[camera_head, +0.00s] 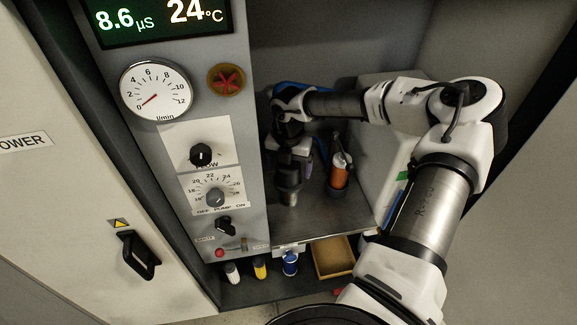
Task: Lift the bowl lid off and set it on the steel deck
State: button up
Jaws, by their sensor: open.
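My arm reaches from the right into the recess, and my gripper (289,164) hangs down over the left part of the steel deck (335,217). Its fingers are small and dark here. A dark, round piece (289,180) is directly below the gripper, standing on the deck close to the panel's side. I cannot tell whether this is the bowl with its lid, nor whether the fingers touch it. No separate lid can be made out; the wrist hides part of that area.
An orange cylinder (338,174) with a metal and black top stands right of the gripper. A pale box (385,180) bounds the deck on the right. The front middle of the deck is clear. Below are small bottles (260,268) and an open tan tray (334,258).

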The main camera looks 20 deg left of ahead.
jog(key=shift+f, duration=0.7)
jog(key=c, duration=1)
jog(key=shift+c, duration=0.3)
jog(key=shift+r, duration=0.15)
